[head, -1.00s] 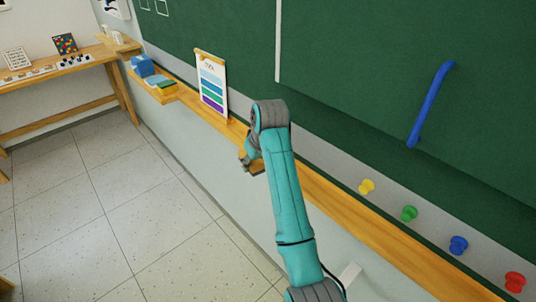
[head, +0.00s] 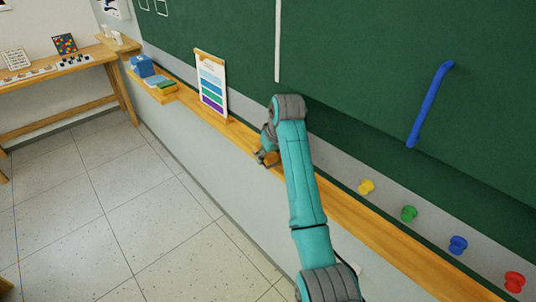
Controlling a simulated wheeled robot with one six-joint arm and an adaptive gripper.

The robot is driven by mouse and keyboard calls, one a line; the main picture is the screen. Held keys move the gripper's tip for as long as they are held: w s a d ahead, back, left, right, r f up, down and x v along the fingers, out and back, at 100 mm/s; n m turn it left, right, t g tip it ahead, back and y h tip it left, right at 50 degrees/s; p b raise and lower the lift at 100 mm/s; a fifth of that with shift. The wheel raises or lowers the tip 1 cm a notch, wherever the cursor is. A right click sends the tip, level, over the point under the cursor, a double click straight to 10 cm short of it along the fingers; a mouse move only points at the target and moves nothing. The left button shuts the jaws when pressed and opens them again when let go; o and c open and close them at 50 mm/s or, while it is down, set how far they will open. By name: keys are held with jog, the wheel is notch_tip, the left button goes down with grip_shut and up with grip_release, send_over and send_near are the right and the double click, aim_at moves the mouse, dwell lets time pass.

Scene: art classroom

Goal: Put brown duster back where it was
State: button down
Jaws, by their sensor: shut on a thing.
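My gripper (head: 263,157) is at the wooden ledge (head: 355,224) under the green chalkboard, right of the paper chart. It is shut on the brown duster (head: 272,161). Only a small part of the duster shows, beside the fingers and against the ledge of similar colour. My arm hides the rest. I cannot tell whether the duster touches the ledge.
A paper chart (head: 211,84) stands on the ledge to the left, with a blue box (head: 142,66) farther along. A blue handle (head: 430,104) is on the board. Yellow, green, blue and red knobs line the right. The ledge left of my gripper looks clear.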

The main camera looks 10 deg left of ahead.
jog(key=c, duration=0.5)
grip_release()
jog(key=shift+c, duration=0.2)
jog(key=shift+s+d+r, duration=0.15)
jog(key=shift+r, duration=0.35)
jog(key=s+d, duration=0.8)
jog(key=s, duration=0.1)
